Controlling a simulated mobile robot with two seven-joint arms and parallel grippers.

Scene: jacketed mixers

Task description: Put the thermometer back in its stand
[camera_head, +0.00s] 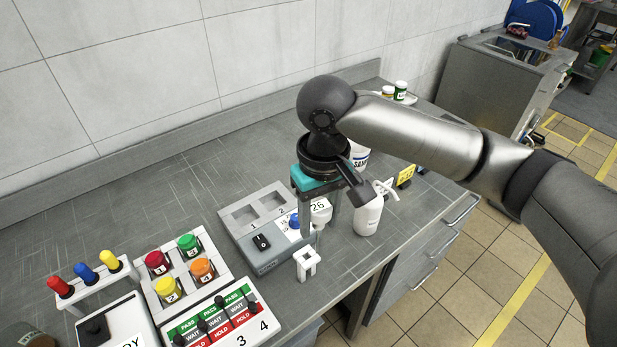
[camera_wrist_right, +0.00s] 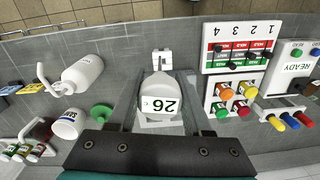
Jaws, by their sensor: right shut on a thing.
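My right gripper (camera_head: 317,222) points down over the bench and is shut on the white thermometer (camera_head: 321,207), whose display reads 26. In the right wrist view the thermometer (camera_wrist_right: 158,88) sits between the two fingers (camera_wrist_right: 160,100), its display facing the camera. The small white stand (camera_head: 306,263) with a notched top is on the bench, nearer the front edge than the gripper. It also shows in the right wrist view (camera_wrist_right: 162,60), just beyond the thermometer and apart from it as seen there. The thermometer's lower end is hidden. My left gripper is not in view.
A grey unit (camera_head: 262,243) with a black switch and blue knob stands left of the gripper. Coloured jars (camera_head: 169,289) in a rack and a status board (camera_head: 215,322) are at front left.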

